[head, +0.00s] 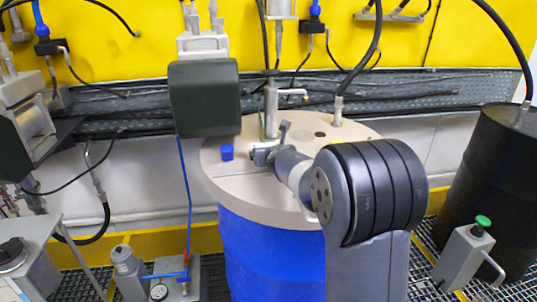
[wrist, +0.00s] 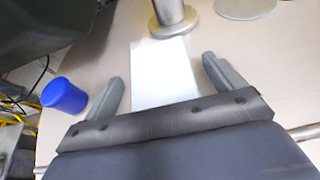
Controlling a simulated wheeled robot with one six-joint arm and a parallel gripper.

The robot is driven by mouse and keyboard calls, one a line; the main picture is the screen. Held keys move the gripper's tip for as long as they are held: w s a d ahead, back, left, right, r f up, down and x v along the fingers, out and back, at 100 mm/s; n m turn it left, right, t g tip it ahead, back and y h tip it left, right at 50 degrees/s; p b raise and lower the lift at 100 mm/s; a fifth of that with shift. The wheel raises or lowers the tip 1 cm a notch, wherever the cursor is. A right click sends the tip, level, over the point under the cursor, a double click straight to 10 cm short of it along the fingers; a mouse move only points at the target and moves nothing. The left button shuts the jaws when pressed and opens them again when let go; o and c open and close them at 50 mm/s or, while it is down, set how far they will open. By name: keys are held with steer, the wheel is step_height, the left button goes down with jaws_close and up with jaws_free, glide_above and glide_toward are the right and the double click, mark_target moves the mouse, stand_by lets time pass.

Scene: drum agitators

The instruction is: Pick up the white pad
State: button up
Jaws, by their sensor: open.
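The white pad (wrist: 165,72) lies flat on the beige drum lid in the wrist view, as a pale rectangle. Its near end is hidden behind my gripper's body. My gripper (wrist: 165,75) is open, with one finger on each side of the pad and nothing held. From this angle I cannot tell how high the fingertips are above the lid. In the head view my gripper (head: 268,152) is over the lid, and I cannot make out the pad there.
A blue cap (wrist: 64,96) stands left of my gripper on the lid (head: 225,180) of the blue drum (head: 270,260). A metal post (wrist: 172,14) rises at the pad's far end. A dark green box (head: 205,97) hangs close behind on the left.

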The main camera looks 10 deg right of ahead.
steer(key=shift+c, duration=0.2)
steer(key=c, duration=1.1)
steer(key=shift+r, duration=0.1)
